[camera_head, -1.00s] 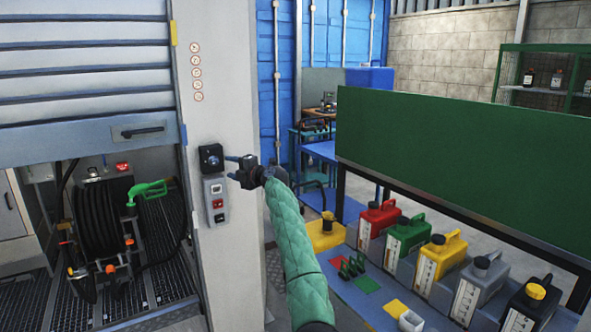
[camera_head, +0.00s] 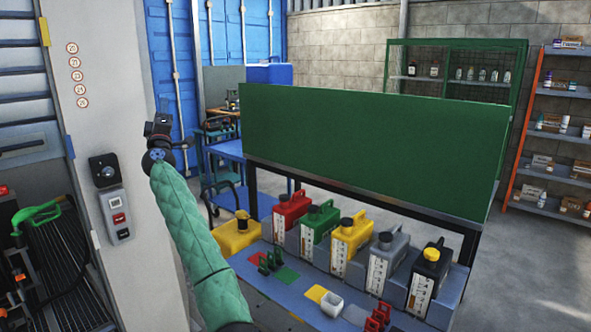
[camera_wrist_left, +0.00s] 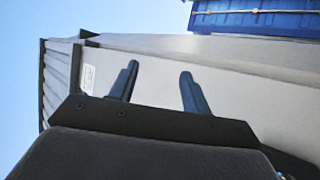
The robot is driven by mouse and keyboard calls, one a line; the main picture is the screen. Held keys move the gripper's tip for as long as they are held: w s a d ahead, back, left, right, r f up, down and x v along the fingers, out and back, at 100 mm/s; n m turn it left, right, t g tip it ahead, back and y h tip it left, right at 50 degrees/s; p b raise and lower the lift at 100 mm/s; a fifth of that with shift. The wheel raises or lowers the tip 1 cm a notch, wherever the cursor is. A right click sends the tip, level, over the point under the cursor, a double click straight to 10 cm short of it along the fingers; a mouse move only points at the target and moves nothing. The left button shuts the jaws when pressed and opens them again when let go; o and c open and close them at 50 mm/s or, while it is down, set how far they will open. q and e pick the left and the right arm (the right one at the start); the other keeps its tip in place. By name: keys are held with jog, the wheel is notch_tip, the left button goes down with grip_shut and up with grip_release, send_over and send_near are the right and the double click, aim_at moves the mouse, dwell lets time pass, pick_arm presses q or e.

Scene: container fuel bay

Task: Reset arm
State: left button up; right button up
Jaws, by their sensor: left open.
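My left arm, in a green quilted sleeve, comes up from the bottom of the head view. My left gripper (camera_head: 160,130) is raised beside the grey panel post, to the right of its black knob and switch box, and apart from them. In the left wrist view its two dark fingers (camera_wrist_left: 158,92) stand wide apart with nothing between them. They point up along a pale wall with sky beyond. In the head view the fingers are hard to make out. My right gripper is not in view.
A switch box (camera_head: 117,215) and a black knob (camera_head: 104,170) sit on the grey post. A bench (camera_head: 270,270) with several coloured jerrycans stands right, under a green panel (camera_head: 370,150). A green nozzle (camera_head: 38,214) is at left. Open floor lies at lower right.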

pick_arm(q)
jog(key=s+d+r+m+h, duration=0.3)
jog(key=d+r+m+h, duration=0.15)
jog(key=m+h, duration=0.25)
jog(key=s+d+f+m+g+h, duration=0.4)
jog(key=s+d+f+m+h, duration=0.1)
jog(key=d+f+m, duration=0.2)
jog(key=s+d+f+m+g+y, duration=0.1)
jog(key=s+d+f+g, duration=0.15)
jog(key=s+f, duration=0.4)
jog(key=s+d+f+m+g+y, duration=0.1)
jog(key=s+d+f+g, duration=0.2)
jog(key=f, duration=0.6)
jog(key=s+d+f+g+y, duration=0.1)
jog(key=s+f+g, duration=0.2)
jog(key=s+f, duration=0.4)
jog(key=s+d+f+m+g, duration=0.1)
jog(key=s+d+f+g, duration=0.1)
jog(key=s+f, duration=1.1)
jog(key=s+d+f+m+g, duration=0.1)
jog(key=s+d+f+g, duration=0.2)
jog(key=s+f, duration=1.1)
jog(key=s+d+f+m+g, duration=0.1)
jog(key=s+f+g, duration=0.4)
jog(key=s+f, duration=0.9)
jog(key=s+d, duration=0.1)
jog(key=s, duration=0.3)
jog(key=shift+d+f+y, duration=0.15)
jog(key=shift+f+y, duration=0.05)
jog(key=shift+y, duration=0.2)
